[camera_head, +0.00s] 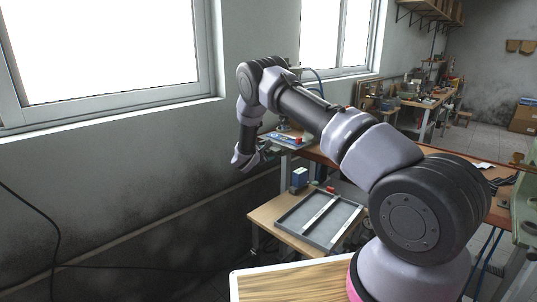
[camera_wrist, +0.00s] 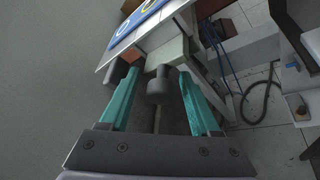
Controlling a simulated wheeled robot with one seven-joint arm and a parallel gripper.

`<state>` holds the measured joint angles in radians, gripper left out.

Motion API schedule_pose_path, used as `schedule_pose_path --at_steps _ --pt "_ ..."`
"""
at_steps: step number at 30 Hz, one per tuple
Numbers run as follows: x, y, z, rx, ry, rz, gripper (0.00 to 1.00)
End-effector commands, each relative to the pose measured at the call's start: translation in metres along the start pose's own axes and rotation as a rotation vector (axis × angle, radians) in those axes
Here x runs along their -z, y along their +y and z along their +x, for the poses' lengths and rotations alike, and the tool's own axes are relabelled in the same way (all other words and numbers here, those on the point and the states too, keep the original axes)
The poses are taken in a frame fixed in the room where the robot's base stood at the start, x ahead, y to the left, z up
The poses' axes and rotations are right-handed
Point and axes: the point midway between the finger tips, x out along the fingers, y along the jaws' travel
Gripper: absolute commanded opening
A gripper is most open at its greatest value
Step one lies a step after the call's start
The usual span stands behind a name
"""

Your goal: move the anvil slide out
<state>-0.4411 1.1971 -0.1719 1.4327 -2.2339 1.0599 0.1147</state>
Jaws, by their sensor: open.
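My gripper (camera_head: 245,161) is at the end of my raised arm, beside the left end of the workbench in the head view. In the wrist view its two teal fingers are spread apart, so my gripper (camera_wrist: 158,76) is open. A dark round knob (camera_wrist: 159,88) shows between the fingers, in front of a pale block at the bench edge. It may be the end of the anvil slide, but I cannot tell for sure. I see no finger touching it. The slide is not clearly visible in the head view.
A blue-and-white panel (camera_head: 284,137) lies on the bench end. The grey wall (camera_head: 120,180) is close on the left. Blue hoses (camera_wrist: 222,60) hang at right in the wrist view.

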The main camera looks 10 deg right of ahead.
Motion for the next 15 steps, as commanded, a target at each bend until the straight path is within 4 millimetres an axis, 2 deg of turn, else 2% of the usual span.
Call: schedule_pose_path --at_steps 4,12,14,15 --pt "-0.0003 0.0002 0.0093 0.0 0.0 0.002 0.63" --pt "-0.0003 0.0002 0.0105 0.0 0.0 0.001 0.63" --pt "-0.0004 0.0002 0.0105 0.0 0.0 0.001 0.44" --pt "-0.0004 0.0001 0.0105 0.0 -0.001 0.001 0.29"
